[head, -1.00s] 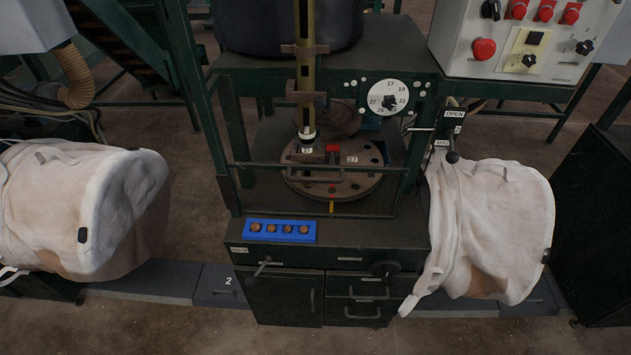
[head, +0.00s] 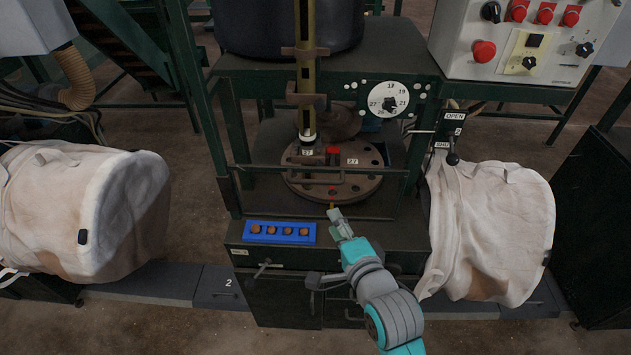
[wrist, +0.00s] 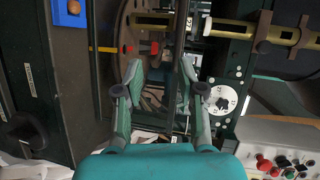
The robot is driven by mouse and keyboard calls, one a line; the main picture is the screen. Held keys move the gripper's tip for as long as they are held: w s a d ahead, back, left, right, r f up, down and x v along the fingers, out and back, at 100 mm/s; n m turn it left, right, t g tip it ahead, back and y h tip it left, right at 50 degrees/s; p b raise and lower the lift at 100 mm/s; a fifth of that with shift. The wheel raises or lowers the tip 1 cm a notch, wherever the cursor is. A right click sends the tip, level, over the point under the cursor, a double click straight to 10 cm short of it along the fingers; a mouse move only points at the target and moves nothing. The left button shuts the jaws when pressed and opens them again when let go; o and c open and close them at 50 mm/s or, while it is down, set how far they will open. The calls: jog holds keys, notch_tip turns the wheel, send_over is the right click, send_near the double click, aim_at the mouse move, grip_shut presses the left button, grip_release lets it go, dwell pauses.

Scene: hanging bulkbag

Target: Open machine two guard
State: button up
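The machine's guard is a thin dark green bar frame (head: 262,167) across the front of the round turntable (head: 372,186). Its top bar runs between the side posts and looks lowered. My gripper (head: 338,222) is in front of the turntable, just over the front edge of the machine's top, below the guard's top bar in the head view. In the wrist view my gripper (wrist: 163,75) has its two fingers spread and nothing held between them. A dark bar shows beyond the fingers; I cannot tell its distance. A white "2" label (head: 228,282) is on the low floor box at left.
A blue tray (head: 280,232) with several brown round pieces lies left of my gripper. White bags (head: 85,212) and (head: 490,228) hang on both sides. An OPEN/SHUT lever (head: 452,158) is at the right post.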

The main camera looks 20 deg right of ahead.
aim_at(316, 182)
jog(key=shift+m, duration=0.7)
jog(key=w, duration=1.3)
jog(key=shift+w+a+r, duration=0.15)
jog(key=shift+a+r, duration=0.2)
jog(key=shift+r, duration=0.05)
grip_shut()
